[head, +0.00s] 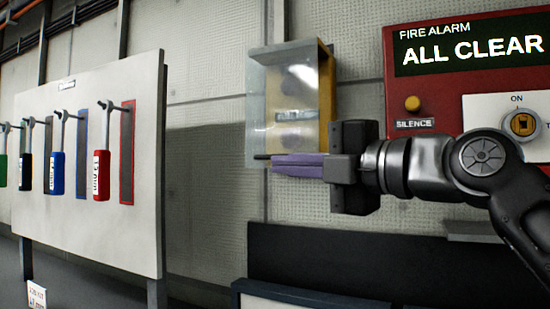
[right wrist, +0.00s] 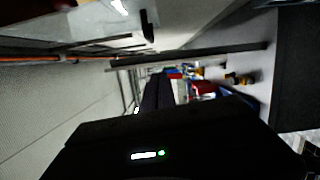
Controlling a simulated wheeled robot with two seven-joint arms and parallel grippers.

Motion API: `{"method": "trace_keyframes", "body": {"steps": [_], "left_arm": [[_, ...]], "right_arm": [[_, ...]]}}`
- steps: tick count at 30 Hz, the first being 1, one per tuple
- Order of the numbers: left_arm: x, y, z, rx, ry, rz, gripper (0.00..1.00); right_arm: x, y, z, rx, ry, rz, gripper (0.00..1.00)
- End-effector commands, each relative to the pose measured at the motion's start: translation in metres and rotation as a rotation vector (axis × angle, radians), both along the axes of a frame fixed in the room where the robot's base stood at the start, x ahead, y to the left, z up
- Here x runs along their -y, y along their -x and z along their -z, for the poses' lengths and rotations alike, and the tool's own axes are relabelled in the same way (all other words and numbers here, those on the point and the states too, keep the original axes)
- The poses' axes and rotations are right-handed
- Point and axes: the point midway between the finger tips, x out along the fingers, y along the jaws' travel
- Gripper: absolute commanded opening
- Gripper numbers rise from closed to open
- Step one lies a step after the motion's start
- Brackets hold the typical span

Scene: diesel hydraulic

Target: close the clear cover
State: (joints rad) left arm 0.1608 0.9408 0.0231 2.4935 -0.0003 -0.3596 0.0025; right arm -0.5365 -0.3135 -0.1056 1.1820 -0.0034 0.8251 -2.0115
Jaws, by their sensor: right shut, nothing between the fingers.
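The clear cover (head: 262,105) is a see-through panel in the head view, standing out in front of a yellow wall box (head: 326,100). A small dark bar (head: 262,157) shows at its lower edge. My right gripper (head: 275,163) reaches in from the right, with its purple fingers shut and empty. Its fingertips are at the cover's bottom edge, by the dark bar; I cannot tell whether they touch it. My left gripper is not in view.
A red fire alarm panel (head: 447,103) with a silence button (head: 412,103) and a key switch (head: 522,124) is on the wall at right. A white board (head: 100,225) with hanging wrenches stands at left. A dark panel (head: 330,262) lies below my right gripper.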

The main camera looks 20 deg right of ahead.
Motion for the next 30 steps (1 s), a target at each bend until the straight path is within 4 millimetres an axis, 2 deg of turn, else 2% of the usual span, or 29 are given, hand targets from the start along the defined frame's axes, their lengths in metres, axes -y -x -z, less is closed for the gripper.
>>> {"method": "trace_keyframes", "body": {"steps": [3, 10, 15, 30], "left_arm": [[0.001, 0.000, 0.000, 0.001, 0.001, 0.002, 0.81], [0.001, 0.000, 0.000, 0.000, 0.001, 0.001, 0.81], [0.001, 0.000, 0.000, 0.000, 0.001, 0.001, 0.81], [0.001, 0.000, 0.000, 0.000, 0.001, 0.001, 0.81]], "right_arm": [[0.011, 0.024, 0.001, -0.001, -0.001, -0.001, 0.00], [0.025, 0.052, 0.004, -0.003, 0.001, -0.002, 0.00], [0.027, 0.057, 0.004, -0.003, 0.002, -0.003, 0.00], [0.025, 0.054, 0.006, -0.009, 0.000, -0.003, 0.00]]}}
